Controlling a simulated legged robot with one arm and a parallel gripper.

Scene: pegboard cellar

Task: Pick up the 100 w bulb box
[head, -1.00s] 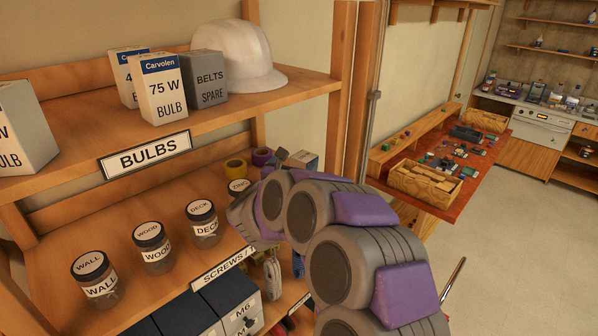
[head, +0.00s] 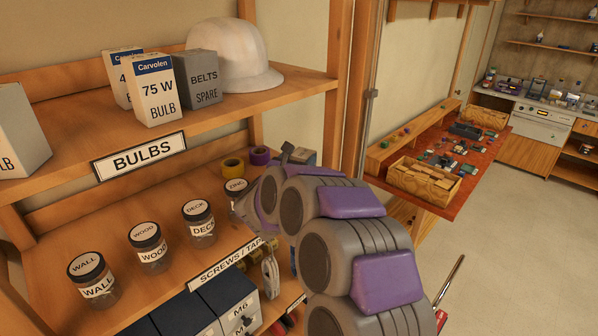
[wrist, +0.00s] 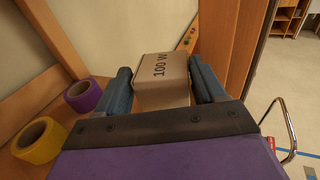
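The 100 W bulb box (wrist: 161,80) is a pale carton with dark "100 W" lettering in the wrist view. It stands between the two blue-grey fingers of my gripper (wrist: 160,68). The fingers are apart, one on each side of the box, and a narrow gap seems to show beside it. I cannot make out any firm contact. In the head view my gripper (head: 285,152) reaches over the middle shelf. Part of the box (head: 302,157) shows just behind it, and the rest is hidden by my arm.
Yellow (wrist: 39,140) and purple (wrist: 89,95) tape rolls lie left of my gripper. A wooden post (wrist: 232,50) stands close on the right. Lidded jars (head: 148,246) line the middle shelf.

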